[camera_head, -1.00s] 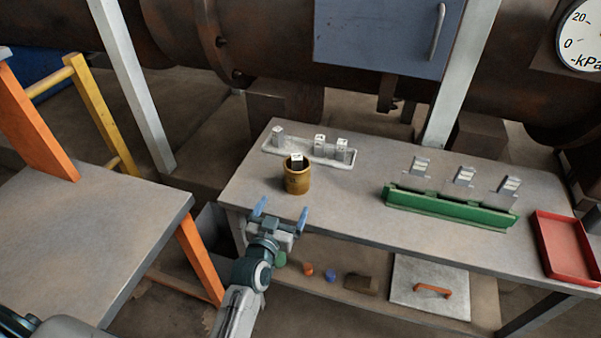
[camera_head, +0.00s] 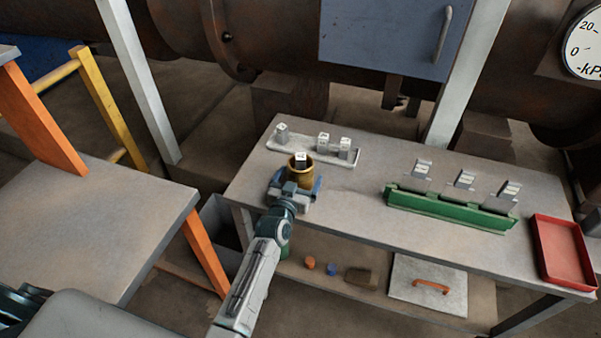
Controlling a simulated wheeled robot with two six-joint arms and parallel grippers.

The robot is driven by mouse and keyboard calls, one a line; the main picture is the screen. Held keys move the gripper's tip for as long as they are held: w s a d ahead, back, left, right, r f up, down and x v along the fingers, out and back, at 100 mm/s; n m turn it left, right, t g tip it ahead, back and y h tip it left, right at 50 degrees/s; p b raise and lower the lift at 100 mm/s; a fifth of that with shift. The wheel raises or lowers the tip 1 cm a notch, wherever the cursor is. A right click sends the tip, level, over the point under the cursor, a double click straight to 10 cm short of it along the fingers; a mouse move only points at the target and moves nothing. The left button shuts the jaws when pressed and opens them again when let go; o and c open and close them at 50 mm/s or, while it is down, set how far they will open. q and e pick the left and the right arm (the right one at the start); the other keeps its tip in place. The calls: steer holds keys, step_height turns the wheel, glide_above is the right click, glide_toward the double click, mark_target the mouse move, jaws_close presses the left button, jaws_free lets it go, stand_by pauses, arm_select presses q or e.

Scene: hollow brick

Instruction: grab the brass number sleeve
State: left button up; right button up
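The brass sleeve (camera_head: 301,176) stands upright on the grey table, a short golden cylinder. A dark block with a white marked top (camera_head: 301,158) sticks up out of its opening. My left gripper (camera_head: 296,184) is at the sleeve's near side. Its blue fingers are spread, one to the left and one to the right of the sleeve, and look open. Whether either finger touches the sleeve cannot be told. The gripper hides the sleeve's lower part. My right gripper is not in view.
Behind the sleeve, a pale tray (camera_head: 340,161) holds metal number blocks. A green rack (camera_head: 450,206) with several metal pieces stands to the right, then a red tray (camera_head: 566,252). The tabletop between sleeve and rack is clear. A lower shelf (camera_head: 345,293) holds small items.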

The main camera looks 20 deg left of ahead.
arm_select(q)
steer(key=shift+w+f, duration=0.1)
steer(key=shift+w, duration=0.6)
steer(key=shift+s, duration=0.1)
steer(key=c, duration=1.3)
steer(key=shift+c, duration=0.3)
steer(key=shift+r, duration=0.2)
